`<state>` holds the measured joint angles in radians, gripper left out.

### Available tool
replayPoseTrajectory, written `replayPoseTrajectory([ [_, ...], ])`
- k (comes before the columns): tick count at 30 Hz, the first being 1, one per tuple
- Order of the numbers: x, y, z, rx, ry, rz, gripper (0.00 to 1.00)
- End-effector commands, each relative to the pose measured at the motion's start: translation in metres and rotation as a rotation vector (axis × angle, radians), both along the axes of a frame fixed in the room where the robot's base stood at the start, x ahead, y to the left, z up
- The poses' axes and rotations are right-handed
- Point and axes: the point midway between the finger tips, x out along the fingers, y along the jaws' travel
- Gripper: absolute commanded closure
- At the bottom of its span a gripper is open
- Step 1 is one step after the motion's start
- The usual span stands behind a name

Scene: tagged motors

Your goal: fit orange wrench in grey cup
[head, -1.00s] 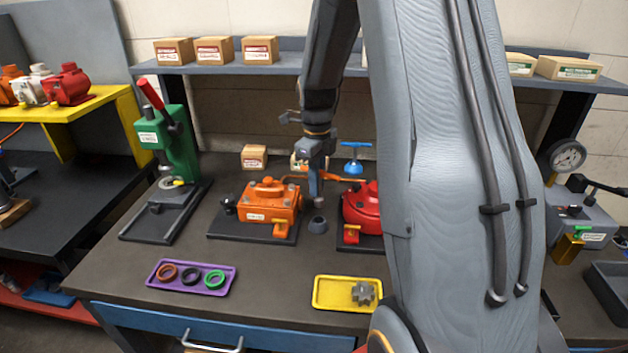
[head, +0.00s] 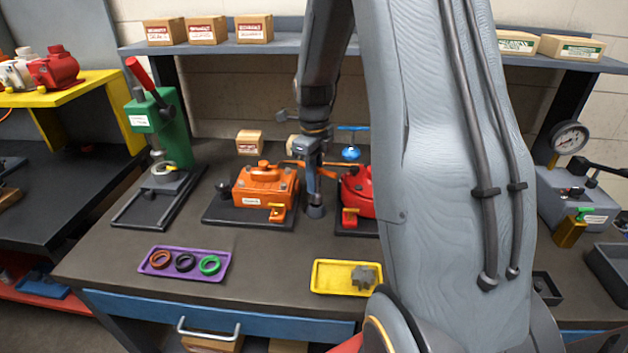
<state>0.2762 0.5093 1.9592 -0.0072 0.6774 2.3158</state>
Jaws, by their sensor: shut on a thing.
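My gripper (head: 312,158) points down at the middle of the bench, between the orange motor and the red motor. It is shut on the orange wrench (head: 296,162), whose orange bar sticks out level to both sides of the jaws. A grey-blue shaft runs down below the jaws; I cannot tell whether it is part of the wrench. The small grey cup (head: 316,212) stands on the bench directly under it. The shaft's lower end meets or overlaps the cup's top; whether it is inside is too small to tell.
The orange motor (head: 264,186) is close on the left, the red motor (head: 358,192) close on the right. A blue-handled valve (head: 351,152) stands behind. A purple tray (head: 220,272) with rings and a yellow tray (head: 330,286) with a gear lie in front.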

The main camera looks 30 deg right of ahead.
Motion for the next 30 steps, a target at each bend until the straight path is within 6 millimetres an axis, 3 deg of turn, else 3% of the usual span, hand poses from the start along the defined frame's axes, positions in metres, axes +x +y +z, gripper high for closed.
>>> replayPoseTrajectory([
  [30, 0.002, 0.001, -0.010, 0.000, 0.000, 0.000, 1.00],
])
